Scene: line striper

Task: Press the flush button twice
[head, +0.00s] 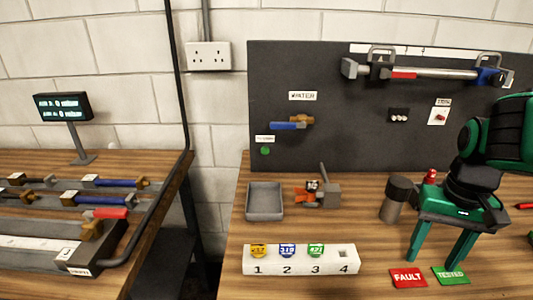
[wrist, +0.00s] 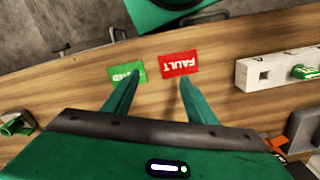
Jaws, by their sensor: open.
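A small round green button (head: 265,151) is on the lower left of the dark upright panel (head: 350,125), under a white label too small to read. I take it for the flush button; no other view shows it. My gripper (head: 437,258) is open and empty, pointing down over the right part of the bench, well to the right of the button and nearer to me. In the wrist view my gripper (wrist: 159,84) shows both green fingers apart above the bench, with nothing between them.
A blue-handled valve (head: 290,125) under a WATER label sits above the button. A grey tray (head: 264,201), a small grey-and-orange device (head: 317,192) and a dark-topped cylinder (head: 396,198) stand before the panel. A numbered white rack (head: 300,262) and FAULT (head: 408,278) and TESTED (head: 451,276) cards lie in front.

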